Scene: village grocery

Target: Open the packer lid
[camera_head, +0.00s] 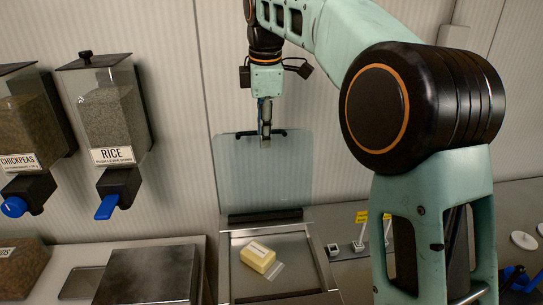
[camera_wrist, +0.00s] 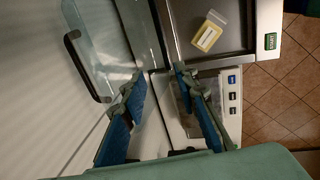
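The packer (camera_head: 226,262) stands at the lower middle of the head view, and its tray shows at the top of the wrist view (camera_wrist: 178,42). Its clear lid (camera_head: 290,175) stands upright at the back, raised off the tray. The lid's black handle (camera_head: 280,133) runs along its upper edge; it also shows in the wrist view (camera_wrist: 72,62). My gripper (camera_head: 265,138) hangs by the handle in the head view. In the wrist view my gripper (camera_wrist: 168,85) has its two blue-padded fingers apart with nothing between them, and the handle lies outside them.
A yellow block in a clear bag (camera_head: 258,257) lies in the packer's tray. A scale-like box (camera_head: 148,275) stands left of it. Rice (camera_head: 115,118) and chickpea (camera_head: 28,135) dispensers hang on the wall at left. Yellow tags (camera_head: 372,217) stand on the counter at right.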

